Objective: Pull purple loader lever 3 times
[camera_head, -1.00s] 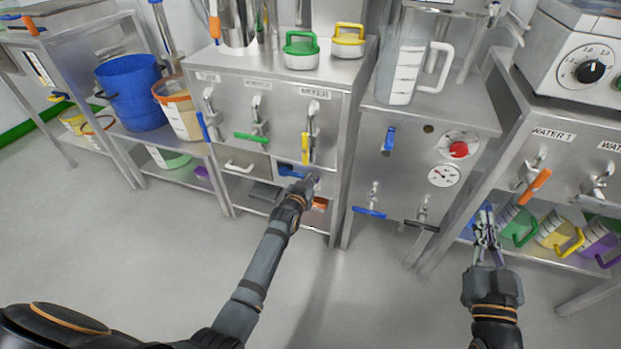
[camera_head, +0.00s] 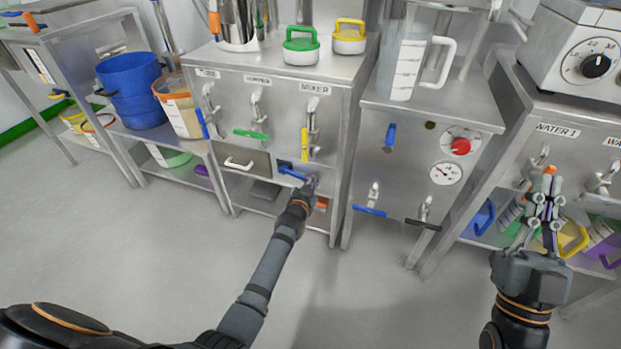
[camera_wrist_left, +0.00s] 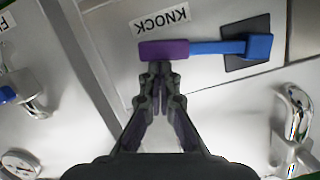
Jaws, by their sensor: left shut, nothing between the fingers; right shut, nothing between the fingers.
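The lever has a purple handle (camera_wrist_left: 163,49) on a blue arm (camera_wrist_left: 215,47) with a blue pivot on a dark plate, beside a label reading KNOCK, in the left wrist view. In the head view its blue arm (camera_head: 291,173) shows low on the mixer cabinet; the purple handle is mostly hidden by my gripper. My left gripper (camera_wrist_left: 161,70) is shut and empty, its fingertips at the purple handle's edge; I cannot tell if they touch. It also shows in the head view (camera_head: 311,183). My right gripper (camera_head: 546,196) is shut and empty, near the orange tap handle (camera_head: 549,171) under WATER 1.
A yellow handle (camera_head: 305,145) and a green handle (camera_head: 251,134) are on the cabinet front above. A blue tap handle (camera_head: 369,211) and a black one (camera_head: 423,225) are on the neighbouring cabinet. Coloured jugs stand below the water taps. The floor (camera_head: 140,250) in front is clear.

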